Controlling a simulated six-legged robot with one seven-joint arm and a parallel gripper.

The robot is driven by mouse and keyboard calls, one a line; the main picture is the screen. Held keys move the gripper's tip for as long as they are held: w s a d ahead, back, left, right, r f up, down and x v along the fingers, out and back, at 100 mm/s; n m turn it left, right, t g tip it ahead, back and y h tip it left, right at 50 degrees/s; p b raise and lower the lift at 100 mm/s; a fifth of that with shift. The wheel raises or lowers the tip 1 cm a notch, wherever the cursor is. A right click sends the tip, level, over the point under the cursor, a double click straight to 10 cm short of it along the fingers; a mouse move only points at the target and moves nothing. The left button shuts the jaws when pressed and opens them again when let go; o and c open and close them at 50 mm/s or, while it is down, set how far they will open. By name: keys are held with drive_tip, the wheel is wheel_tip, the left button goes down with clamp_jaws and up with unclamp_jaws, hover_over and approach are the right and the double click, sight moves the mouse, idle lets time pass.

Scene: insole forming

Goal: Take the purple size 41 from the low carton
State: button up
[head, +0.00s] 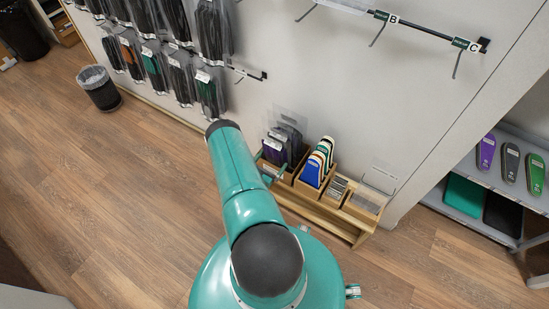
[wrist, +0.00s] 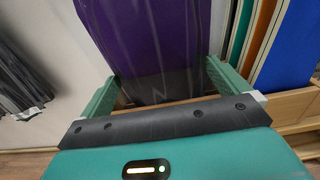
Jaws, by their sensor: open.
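The purple insole pack (head: 273,153) stands upright in the low carton (head: 289,179) at the left end of the low wooden bench, with dark packs beside it. In the wrist view the purple pack (wrist: 158,40) fills the upper middle. My gripper (wrist: 162,88) is open, one green finger at each side of the pack's lower part. I cannot tell whether either finger touches it. The wrist view shows no size label. In the head view my arm hides most of the gripper (head: 268,172), which is at the carton's front.
Right of the carton stand blue, orange and white insoles (head: 317,165) in another box, then smaller trays (head: 364,203). Packs hang on the wall (head: 180,75) at upper left. A bin (head: 99,88) stands on the floor. A shelf (head: 500,180) is at right.

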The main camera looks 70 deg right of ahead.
drive_tip(key=c, duration=1.1)
drive_tip(key=shift+o, duration=0.2)
